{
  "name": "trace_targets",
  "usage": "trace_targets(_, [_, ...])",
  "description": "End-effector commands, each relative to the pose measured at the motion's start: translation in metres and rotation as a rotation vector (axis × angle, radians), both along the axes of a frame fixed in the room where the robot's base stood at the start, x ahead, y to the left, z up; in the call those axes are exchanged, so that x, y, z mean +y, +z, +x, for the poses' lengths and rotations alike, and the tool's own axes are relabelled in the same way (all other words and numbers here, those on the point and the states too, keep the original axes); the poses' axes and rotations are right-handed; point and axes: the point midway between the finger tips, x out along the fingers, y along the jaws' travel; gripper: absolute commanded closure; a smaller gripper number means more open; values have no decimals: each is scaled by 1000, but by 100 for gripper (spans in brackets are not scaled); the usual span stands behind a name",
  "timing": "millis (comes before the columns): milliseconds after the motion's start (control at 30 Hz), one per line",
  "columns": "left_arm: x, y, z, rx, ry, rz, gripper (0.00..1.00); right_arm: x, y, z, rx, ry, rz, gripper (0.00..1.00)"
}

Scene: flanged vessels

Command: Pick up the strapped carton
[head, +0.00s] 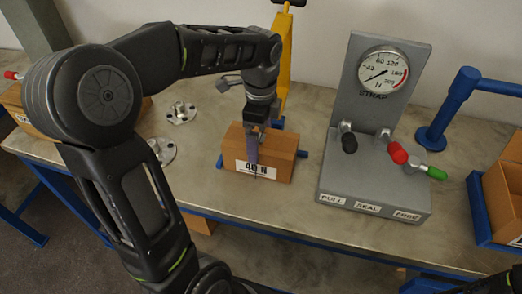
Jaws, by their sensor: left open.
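A brown carton (279,163) with a white label reading "40 N" sits on the workbench, on or between blue supports that stick out at both sides. My left gripper (256,140) comes down from above onto the carton's front half and is open. A bluish-grey strip runs down the carton's front below the gripper; I cannot tell whether it is a finger or the strap. The gripper hides part of the carton's top, and I cannot tell whether the fingers touch it. My right gripper does not show.
A grey strapping stand (375,187) with a dial gauge (383,75) and red, green and black handles stands right of the carton. A yellow post (285,60) is behind it. Metal flanges (181,112) lie left. A blue post (449,105) and an open carton (502,190) are at right.

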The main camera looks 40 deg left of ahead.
Motion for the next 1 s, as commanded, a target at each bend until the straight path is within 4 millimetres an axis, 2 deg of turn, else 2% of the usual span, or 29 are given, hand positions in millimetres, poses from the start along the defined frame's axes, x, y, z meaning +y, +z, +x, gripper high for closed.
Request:
trace_targets(267, [0, -5, 0, 1, 1, 0, 0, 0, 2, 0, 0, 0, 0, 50])
trace_targets(600, [-1, -49, 0, 2, 1, -1, 0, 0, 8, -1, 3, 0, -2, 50])
trace_targets(1000, [-2, -52, 0, -1, 1, -1, 0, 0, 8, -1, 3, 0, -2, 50])
